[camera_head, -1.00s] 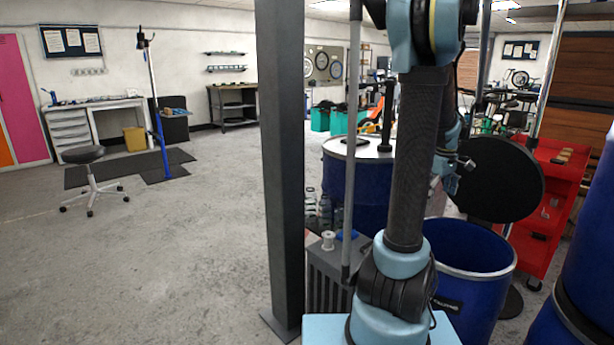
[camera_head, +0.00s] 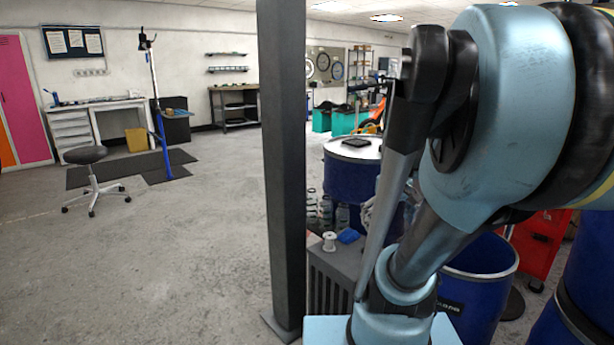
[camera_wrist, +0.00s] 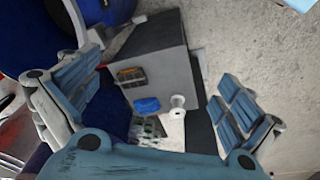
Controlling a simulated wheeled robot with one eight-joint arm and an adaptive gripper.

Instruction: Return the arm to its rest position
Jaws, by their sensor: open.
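My arm (camera_head: 520,100) fills the right half of the head view, folded with its large blue joint close to the camera. My gripper (camera_wrist: 160,75) shows in the wrist view with its two blue-padded fingers wide apart and nothing between them. It points at a grey cabinet (camera_wrist: 155,50), apart from it as far as I can tell. In the head view my gripper is mostly or wholly hidden behind the arm.
The grey cabinet carries a white spool (camera_head: 329,241) and a blue item (camera_head: 349,236). A dark post (camera_head: 283,170) stands just left of it. A blue drum (camera_head: 352,175) and an open blue barrel (camera_head: 480,285) stand close by.

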